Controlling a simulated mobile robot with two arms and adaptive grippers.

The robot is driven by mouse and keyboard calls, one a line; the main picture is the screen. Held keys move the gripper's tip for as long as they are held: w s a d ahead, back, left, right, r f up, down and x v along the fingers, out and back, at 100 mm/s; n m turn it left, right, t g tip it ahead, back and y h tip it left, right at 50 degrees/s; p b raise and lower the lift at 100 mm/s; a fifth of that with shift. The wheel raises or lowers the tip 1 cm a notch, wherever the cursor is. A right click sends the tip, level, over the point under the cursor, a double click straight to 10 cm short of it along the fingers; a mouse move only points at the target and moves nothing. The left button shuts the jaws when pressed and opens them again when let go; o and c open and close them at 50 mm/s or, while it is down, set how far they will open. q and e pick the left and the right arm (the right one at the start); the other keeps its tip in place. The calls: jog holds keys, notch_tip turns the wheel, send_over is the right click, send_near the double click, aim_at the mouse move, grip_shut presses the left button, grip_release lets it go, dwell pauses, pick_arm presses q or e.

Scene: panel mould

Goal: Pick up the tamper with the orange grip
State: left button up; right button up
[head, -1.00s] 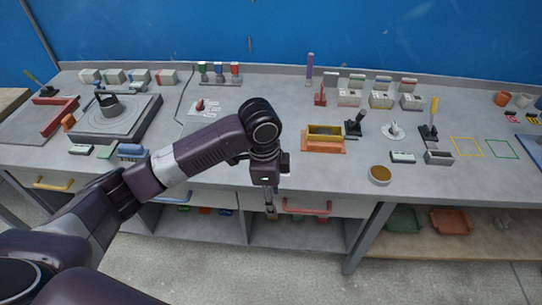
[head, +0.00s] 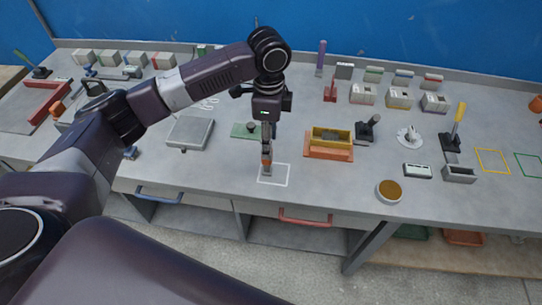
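My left gripper (head: 267,150) points straight down over the table, above the far side of a white outlined square (head: 286,179). A small orange part, seemingly the grip of the tamper (head: 266,159), shows at its fingertips, with a grey part below it. The fingers cover most of it, so I cannot tell whether they are closed on it or only around it. My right gripper is not in view.
A grey tray (head: 190,133) and a green plate (head: 240,131) lie left of the gripper. An orange-based yellow box (head: 328,150) stands to its right, with a black-handled tool (head: 367,130) beyond. A brown-filled bowl (head: 389,191) sits near the front edge.

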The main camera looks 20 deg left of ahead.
aim_at(267, 161)
pick_arm(q)
jog(key=f+p, duration=0.1)
jog(key=f, duration=0.1)
jog(key=f+p, duration=0.1)
jog(key=shift+s+a+f, duration=0.2)
jog(key=shift+a+f, duration=0.2)
jog(key=shift+w+f, duration=0.2)
jog(key=shift+f, duration=1.2)
grip_shut()
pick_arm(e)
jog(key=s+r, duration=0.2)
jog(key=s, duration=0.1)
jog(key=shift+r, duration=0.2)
